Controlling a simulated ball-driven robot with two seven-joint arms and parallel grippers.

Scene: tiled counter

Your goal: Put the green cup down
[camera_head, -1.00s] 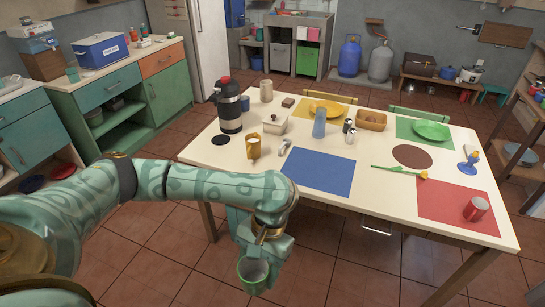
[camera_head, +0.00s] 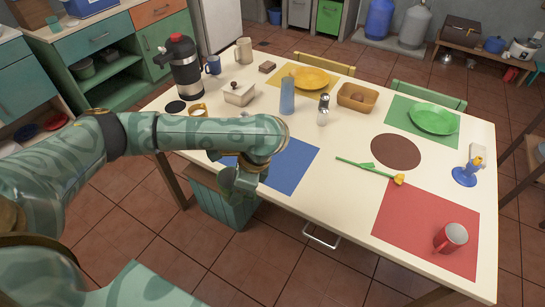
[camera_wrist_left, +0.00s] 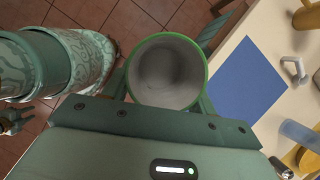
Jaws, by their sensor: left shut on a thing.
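The green cup (camera_wrist_left: 167,70) shows in the left wrist view from above, with a green rim and an empty grey inside. My left gripper (camera_head: 237,183) is shut on it, with a finger at each side. In the head view the gripper is at the table's near edge, by the left part of the blue mat (camera_head: 292,167). The cup is mostly hidden there by the hand. In the wrist view the cup is left of the blue mat (camera_wrist_left: 245,82), with floor around it.
A teal crate (camera_head: 215,205) stands below the near edge. Bare tabletop lies right of the blue mat.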

